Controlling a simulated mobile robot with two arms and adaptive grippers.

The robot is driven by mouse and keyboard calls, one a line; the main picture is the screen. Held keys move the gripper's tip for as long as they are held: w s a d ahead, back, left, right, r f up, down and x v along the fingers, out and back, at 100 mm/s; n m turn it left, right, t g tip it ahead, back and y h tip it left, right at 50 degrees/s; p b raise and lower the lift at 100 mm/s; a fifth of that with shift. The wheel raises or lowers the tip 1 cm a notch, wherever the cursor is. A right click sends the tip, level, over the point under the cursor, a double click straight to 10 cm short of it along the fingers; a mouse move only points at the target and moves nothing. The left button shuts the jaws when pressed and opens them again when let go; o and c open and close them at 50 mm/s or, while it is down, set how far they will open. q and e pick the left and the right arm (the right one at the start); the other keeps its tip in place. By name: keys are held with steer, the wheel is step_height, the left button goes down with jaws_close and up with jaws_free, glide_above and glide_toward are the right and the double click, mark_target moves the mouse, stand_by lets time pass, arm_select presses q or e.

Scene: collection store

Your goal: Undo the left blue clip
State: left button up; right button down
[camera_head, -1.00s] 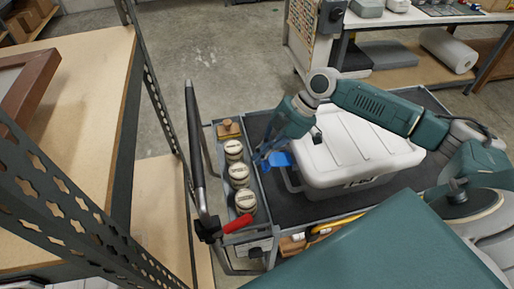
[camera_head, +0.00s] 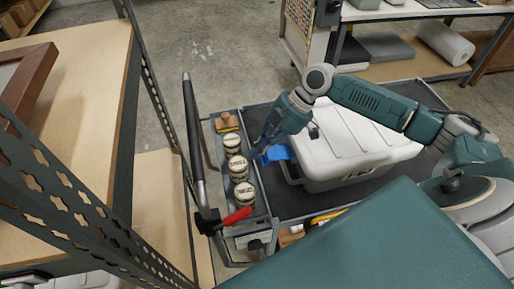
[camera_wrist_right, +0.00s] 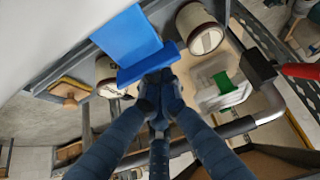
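My right gripper (camera_head: 261,147) is at the clip's left end. In the wrist view its fingertips (camera_wrist_right: 158,86) are close together, right at the lip's edge, with nothing visible between them. Whether they touch the lip is hard to tell. My left gripper is out of view. No other blue clip shows.
The cart's side tray (camera_head: 213,150) holds three round lidded jars (camera_head: 237,167) and a wooden-handled brush (camera_head: 227,121), close to my right gripper. A black push handle (camera_head: 193,140) with a red lever (camera_head: 236,217) rises at the left. A metal shelf stands farther left.

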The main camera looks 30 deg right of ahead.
steer(key=shift+d+r+p, duration=0.25)
steer(key=shift+r+p, duration=0.2)
steer(key=shift+r, duration=0.05)
step_height(320, 180, up, 10)
glide_above(269, 154)
steer(key=r+b, duration=0.1)
steer(key=b, duration=0.1)
steer(key=f+p, duration=0.1)
steer(key=f, duration=0.2)
steer(key=a+f+p, duration=0.1)
steer(key=f+p, duration=0.1)
steer(key=f, duration=0.2)
steer(key=a+f+p, duration=0.1)
steer(key=f+p, duration=0.1)
steer(key=f, duration=0.1)
steer(key=shift+w+a+f, duration=0.1)
steer(key=shift+a+f, duration=0.15)
steer(key=shift+f, duration=0.1)
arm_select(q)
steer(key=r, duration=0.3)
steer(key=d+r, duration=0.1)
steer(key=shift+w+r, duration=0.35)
